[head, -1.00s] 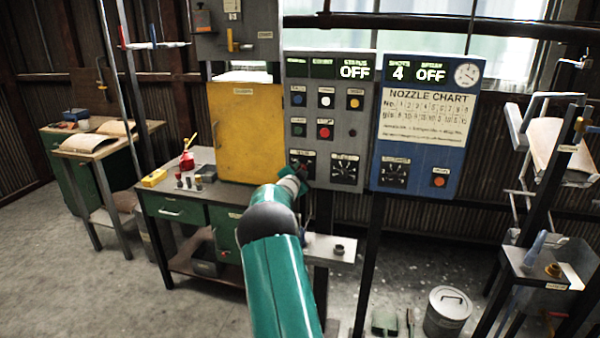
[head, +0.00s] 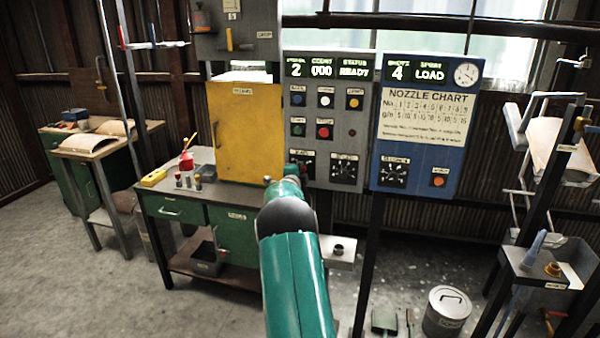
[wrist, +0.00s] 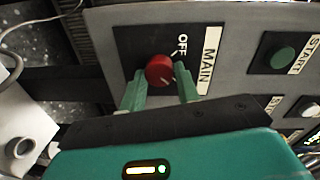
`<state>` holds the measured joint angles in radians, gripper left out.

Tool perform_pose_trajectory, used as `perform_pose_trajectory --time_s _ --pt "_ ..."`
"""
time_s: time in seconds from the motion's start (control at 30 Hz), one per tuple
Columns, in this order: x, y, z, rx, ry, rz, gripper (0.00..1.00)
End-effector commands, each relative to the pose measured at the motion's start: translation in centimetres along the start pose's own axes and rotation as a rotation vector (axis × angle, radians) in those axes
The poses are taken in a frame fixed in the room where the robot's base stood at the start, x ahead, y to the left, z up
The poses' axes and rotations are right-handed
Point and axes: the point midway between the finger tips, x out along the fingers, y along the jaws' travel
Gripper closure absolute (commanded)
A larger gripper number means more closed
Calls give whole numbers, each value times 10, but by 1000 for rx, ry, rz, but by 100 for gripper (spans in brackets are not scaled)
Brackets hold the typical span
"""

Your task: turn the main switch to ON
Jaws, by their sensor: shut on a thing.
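The main switch is a red round knob (wrist: 159,69) on a dark plate, with OFF printed beside it and a MAIN label (wrist: 211,57) in the wrist view. A small white mark on the knob points away from OFF, toward the lower right of that view. My gripper (wrist: 160,77) has its two green fingers on either side of the knob and is shut on it. In the head view the switch is at the lower left of the grey control panel (head: 338,125), mostly hidden behind my arm. The panel display (head: 328,68) reads 2, 000 and READY.
A blue panel (head: 425,165) with a nozzle chart stands to the right; its display reads 4 and LOAD. A yellow cabinet door (head: 245,130) is close on the left. START (wrist: 285,55) and other buttons sit near my gripper in the wrist view.

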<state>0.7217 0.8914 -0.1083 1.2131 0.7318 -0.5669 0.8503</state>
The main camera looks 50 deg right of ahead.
Motion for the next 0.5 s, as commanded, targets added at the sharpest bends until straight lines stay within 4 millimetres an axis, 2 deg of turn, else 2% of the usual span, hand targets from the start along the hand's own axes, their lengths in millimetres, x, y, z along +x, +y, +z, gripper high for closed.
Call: perform_pose_trajectory --time_s 0.33,0.37,0.43,0.5 --pt "0 0 0 3 0 1 91" --pt "0 0 0 3 0 1 62" --pt "0 0 0 3 0 1 49" --pt "0 0 0 3 0 1 46"
